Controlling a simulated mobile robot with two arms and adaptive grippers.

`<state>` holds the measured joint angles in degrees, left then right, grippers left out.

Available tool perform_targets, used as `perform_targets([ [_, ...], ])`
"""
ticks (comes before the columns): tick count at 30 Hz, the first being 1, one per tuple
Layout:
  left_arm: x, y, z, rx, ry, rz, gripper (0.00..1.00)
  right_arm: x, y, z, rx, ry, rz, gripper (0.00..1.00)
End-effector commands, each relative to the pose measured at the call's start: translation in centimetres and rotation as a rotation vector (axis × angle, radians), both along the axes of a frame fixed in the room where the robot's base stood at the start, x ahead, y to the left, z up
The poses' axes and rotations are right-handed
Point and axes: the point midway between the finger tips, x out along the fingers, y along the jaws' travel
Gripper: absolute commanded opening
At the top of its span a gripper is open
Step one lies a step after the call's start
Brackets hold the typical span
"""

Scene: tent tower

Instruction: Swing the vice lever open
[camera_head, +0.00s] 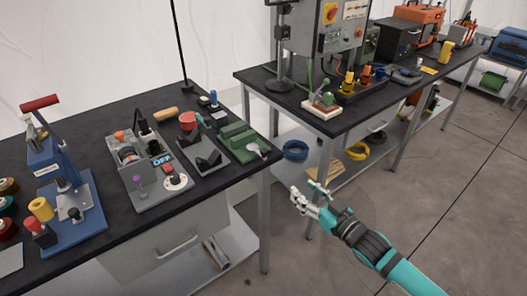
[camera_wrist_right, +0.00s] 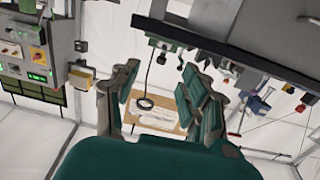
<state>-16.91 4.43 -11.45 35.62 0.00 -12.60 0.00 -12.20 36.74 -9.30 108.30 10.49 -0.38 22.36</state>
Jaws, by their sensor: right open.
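A green vice (camera_head: 238,140) sits at the right end of the black-topped workbench. A small grey part, which looks like its lever (camera_head: 264,152), shows at its front right near the bench edge; how far it is swung cannot be told. My right gripper (camera_head: 312,196) is open and empty, to the right of the bench and apart from the vice, over the floor. Its fingers also show spread in the right wrist view (camera_wrist_right: 160,98), where I cannot make out the vice. My left gripper is not in view.
The workbench (camera_head: 120,240) also holds a blue lever press (camera_head: 62,185), a grey fixture with an OFF label (camera_head: 155,170) and a dark block tray (camera_head: 208,160). A second table (camera_head: 320,122) with equipment stands behind, with coils on its lower shelf. The floor at right is clear.

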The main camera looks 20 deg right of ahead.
Motion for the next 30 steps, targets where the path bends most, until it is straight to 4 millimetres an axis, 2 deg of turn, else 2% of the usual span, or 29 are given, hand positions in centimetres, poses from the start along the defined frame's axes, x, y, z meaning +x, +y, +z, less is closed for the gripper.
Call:
perform_targets([
  [1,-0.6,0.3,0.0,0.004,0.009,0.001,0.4,-0.1,0.6,1.4,0.007,-0.023,0.019,0.46],
  [3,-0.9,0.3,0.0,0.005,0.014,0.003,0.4,0.0,1.1,2.5,0.015,-0.041,0.033,0.46],
  [8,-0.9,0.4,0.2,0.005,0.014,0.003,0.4,1.4,1.7,3.0,0.02,-0.049,0.035,0.46],
  [24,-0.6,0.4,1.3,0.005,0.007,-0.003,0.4,12.0,5.4,3.0,0.017,-0.048,0.033,0.46],
  [30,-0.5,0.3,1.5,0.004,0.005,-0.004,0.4,14.9,6.5,2.8,0.018,-0.046,0.034,0.46],
])
